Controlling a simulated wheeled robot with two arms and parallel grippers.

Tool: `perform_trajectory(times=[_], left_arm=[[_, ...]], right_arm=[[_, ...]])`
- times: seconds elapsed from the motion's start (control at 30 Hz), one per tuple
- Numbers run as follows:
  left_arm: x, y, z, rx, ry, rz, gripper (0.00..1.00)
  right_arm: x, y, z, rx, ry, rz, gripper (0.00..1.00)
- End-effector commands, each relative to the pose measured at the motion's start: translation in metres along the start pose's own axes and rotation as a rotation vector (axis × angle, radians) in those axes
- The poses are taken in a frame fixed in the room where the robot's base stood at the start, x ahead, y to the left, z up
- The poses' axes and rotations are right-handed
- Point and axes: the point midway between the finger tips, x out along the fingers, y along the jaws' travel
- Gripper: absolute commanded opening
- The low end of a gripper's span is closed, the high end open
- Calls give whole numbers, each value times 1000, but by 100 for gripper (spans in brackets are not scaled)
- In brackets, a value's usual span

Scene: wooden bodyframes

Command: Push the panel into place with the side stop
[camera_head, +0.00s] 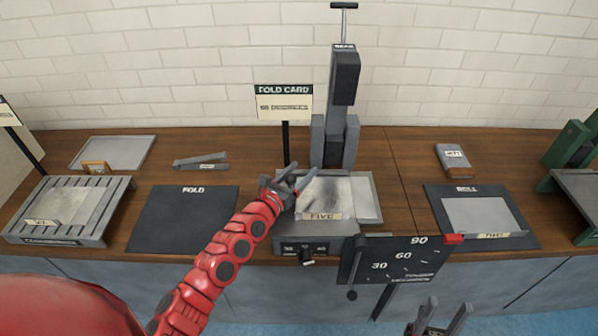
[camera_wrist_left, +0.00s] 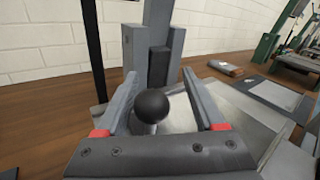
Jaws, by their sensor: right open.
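The grey panel (camera_head: 335,192) lies on the bed of the press-like machine (camera_head: 345,232) at the middle of the bench, with a tag reading "FIVE" at its front edge. My left gripper (camera_head: 302,173) is over the machine's left edge, beside the panel. In the left wrist view its fingers are apart, with a black ball knob (camera_wrist_left: 152,105) between them; I cannot tell if they touch it. The knob seems to belong to the side stop, whose body is mostly hidden by the gripper. My right gripper (camera_head: 438,320) is open and empty, low in front of the bench.
A dial board (camera_head: 395,262) with a red marker hangs in front of the machine. A black mat (camera_head: 185,220) and a slatted rack (camera_head: 70,210) are to the left; another mat with a plate (camera_head: 480,215) is to the right. The machine's column (camera_head: 340,110) rises behind the bed.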

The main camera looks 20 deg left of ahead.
Motion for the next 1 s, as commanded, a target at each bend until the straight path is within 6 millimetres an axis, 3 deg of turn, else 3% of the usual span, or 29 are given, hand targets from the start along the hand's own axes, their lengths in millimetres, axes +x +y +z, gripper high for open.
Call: perform_trajectory(times=[0.23, 0.37, 0.47, 0.7, 1.0], left_arm=[[-2, 1, 0, 1, 1, 2, 70], [-14, 3, -1, 2, 4, 5, 70], [-30, 0, 1, 3, 3, 1, 70], [-92, 2, -6, 1, 5, 5, 70], [-128, 4, -4, -2, -2, 6, 70]], right_arm=[[0, 0, 0, 0, 0, 0, 50], [4, 0, -1, 0, 0, 0, 50], [8, 0, -1, 0, 0, 0, 50], [-2, 0, 0, 0, 0, 0, 50], [-27, -1, 5, 0, 0, 0, 50]])
